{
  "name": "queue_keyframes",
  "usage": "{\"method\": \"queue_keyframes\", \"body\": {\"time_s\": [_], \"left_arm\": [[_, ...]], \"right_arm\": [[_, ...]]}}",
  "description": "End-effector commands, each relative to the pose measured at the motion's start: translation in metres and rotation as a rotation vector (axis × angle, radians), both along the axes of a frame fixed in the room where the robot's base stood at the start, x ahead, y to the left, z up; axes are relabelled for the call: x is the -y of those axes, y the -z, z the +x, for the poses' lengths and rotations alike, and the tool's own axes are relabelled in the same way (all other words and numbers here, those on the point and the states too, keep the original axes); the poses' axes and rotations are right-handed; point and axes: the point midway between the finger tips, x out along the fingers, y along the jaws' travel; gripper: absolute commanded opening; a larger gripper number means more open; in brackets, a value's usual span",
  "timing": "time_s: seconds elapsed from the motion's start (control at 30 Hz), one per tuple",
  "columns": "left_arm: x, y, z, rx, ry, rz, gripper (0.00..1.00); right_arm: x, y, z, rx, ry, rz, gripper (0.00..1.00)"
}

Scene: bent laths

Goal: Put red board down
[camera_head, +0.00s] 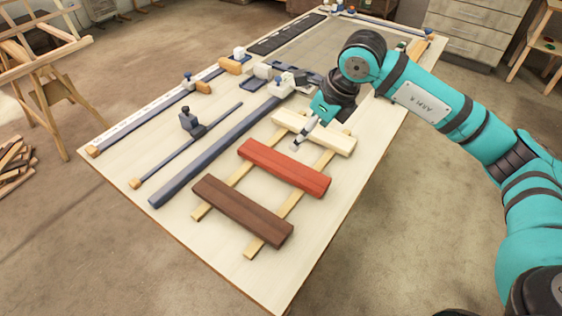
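The red board (284,167) lies flat across two thin light laths (290,202) on the workbench, between a dark brown board (241,210) and a pale board (314,132). The red board appears to rest on the laths. My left gripper is not in view.
A long blue-grey bar (215,152) and clamps (191,121) lie left of the boards. The pale workbench top (262,275) is bare toward its front corner. A wooden stand (45,65) is at the left, drawers (485,30) at the back right.

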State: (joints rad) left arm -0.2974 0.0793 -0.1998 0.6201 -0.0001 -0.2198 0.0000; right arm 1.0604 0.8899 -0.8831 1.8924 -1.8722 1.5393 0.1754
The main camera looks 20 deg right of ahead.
Motion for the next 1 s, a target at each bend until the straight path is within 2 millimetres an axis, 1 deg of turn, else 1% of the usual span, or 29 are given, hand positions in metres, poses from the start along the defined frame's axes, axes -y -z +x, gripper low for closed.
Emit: {"method": "queue_keyframes", "body": {"time_s": [0.2,0.4,0.53,0.67,0.77,0.9,1.0], "left_arm": [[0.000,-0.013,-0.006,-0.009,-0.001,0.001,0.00],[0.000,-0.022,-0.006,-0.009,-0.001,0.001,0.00],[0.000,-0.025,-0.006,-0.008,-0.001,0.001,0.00],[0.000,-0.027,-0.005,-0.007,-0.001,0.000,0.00],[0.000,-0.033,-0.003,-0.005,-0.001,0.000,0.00],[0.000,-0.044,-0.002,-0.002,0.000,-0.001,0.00],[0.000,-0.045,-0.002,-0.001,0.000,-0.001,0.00]], "right_arm": [[-0.013,0.043,0.013,-0.008,-0.003,0.003,0.87],[-0.023,0.080,0.025,-0.006,-0.004,0.006,0.87],[-0.027,0.095,0.031,-0.003,-0.005,0.006,0.87],[-0.028,0.102,0.033,-0.002,-0.003,0.005,0.87],[-0.032,0.109,0.037,-0.005,-0.003,0.007,0.87],[-0.038,0.126,0.048,-0.005,-0.003,0.006,0.87],[-0.041,0.140,0.051,-0.004,-0.004,0.007,0.87]]}}
